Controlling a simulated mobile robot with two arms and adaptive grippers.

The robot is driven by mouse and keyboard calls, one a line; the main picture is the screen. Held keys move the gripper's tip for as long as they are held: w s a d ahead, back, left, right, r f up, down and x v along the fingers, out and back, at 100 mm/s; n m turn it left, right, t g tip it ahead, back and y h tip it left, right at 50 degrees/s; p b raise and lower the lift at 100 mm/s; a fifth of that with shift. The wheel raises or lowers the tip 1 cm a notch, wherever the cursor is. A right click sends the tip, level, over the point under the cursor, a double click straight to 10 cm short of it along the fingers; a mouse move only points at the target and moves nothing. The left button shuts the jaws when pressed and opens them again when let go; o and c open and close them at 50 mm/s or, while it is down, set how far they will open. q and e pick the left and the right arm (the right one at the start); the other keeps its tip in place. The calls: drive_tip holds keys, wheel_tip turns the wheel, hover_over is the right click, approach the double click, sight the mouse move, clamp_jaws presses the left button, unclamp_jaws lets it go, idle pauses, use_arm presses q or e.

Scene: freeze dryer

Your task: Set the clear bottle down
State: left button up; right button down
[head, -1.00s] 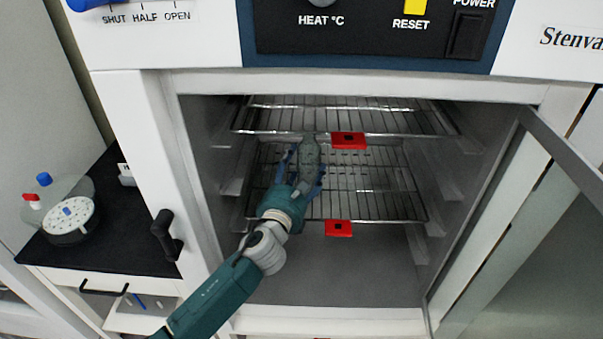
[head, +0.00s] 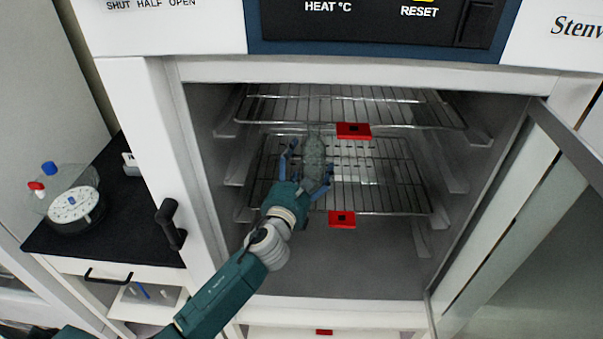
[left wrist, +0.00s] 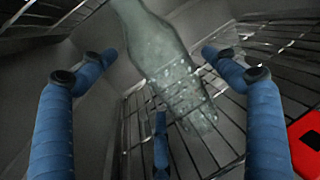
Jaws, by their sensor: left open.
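The clear bottle (head: 314,152) is upright or nearly so on the lower wire shelf (head: 392,190) inside the open chamber. It also shows large in the left wrist view (left wrist: 168,62), between the blue fingers; whether its base rests fully on the wires is hard to tell. My left gripper (head: 308,170) is open around the bottle, with its fingers spread on both sides and a gap visible in the left wrist view (left wrist: 160,85). My right gripper is not in view.
An upper wire shelf (head: 420,110) is above the bottle. Red tags (head: 353,130) (head: 341,219) hang at the shelf fronts. The glass door (head: 530,230) stands open at the right. A round white-topped device (head: 75,205) sits on the black counter (head: 120,220) at the left.

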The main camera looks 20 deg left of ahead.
use_arm(q)
drive_tip(key=s+b, duration=0.1)
drive_tip(key=s, duration=1.1)
drive_tip(key=shift+d, duration=0.25)
drive_tip(key=shift+f, duration=0.1)
